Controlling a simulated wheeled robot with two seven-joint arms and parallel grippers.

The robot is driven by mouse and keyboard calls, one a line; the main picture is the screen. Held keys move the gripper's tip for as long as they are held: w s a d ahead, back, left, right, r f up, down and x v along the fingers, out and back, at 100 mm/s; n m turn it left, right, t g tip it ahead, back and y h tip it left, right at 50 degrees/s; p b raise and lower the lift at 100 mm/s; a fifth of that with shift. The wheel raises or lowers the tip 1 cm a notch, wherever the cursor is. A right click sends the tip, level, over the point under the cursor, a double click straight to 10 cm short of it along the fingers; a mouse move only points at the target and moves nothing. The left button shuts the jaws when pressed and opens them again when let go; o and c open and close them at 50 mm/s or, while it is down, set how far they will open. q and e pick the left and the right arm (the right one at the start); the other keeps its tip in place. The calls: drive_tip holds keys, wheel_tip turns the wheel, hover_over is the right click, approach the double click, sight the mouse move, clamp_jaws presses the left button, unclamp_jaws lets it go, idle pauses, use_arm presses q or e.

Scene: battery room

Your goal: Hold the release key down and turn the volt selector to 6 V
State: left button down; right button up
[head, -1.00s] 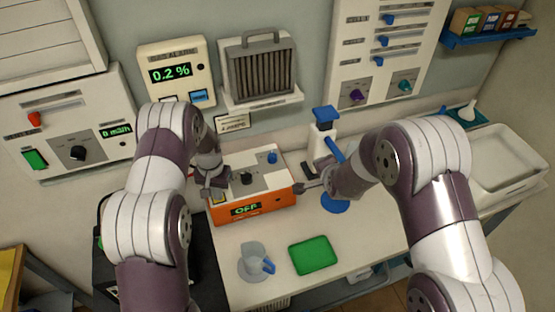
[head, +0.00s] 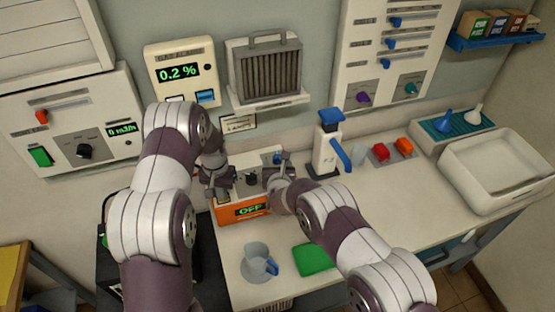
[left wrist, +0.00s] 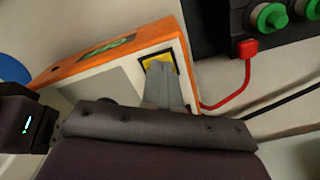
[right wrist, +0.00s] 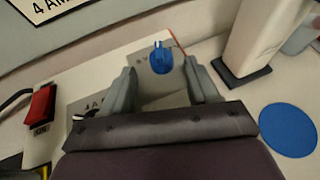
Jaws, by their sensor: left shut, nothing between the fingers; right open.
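The orange-and-white charger box (head: 238,211) stands on the bench; its front display reads OFF. In the left wrist view, a yellow key (left wrist: 153,59) in a dark frame is on the box. My left gripper (left wrist: 160,68) is shut, with its tips over the yellow key; I cannot tell how far the key is pressed. The blue selector knob (right wrist: 162,58), with a "V" mark beside it, shows in the right wrist view. My right gripper (right wrist: 165,80) is open, its fingers on either side just short of the knob and apart from it.
A dark current knob (right wrist: 80,112) and a red switch (right wrist: 42,112) share the box top. A white-and-blue stand (head: 327,150) is close to the right. A cup (head: 256,258) and green pad (head: 313,257) lie in front. A red plug (left wrist: 247,48) with its cable is beside the box.

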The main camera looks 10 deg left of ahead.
sight(278, 158)
drive_tip(key=shift+x, duration=2.2)
drive_tip(key=c, duration=1)
drive_tip(key=shift+r, duration=0.15)
drive_tip(key=shift+d+n+g+y, duration=0.1)
drive_tip(key=shift+n+g+y, duration=0.2)
drive_tip(key=shift+n+y, duration=0.55)
drive_tip(key=o, duration=1)
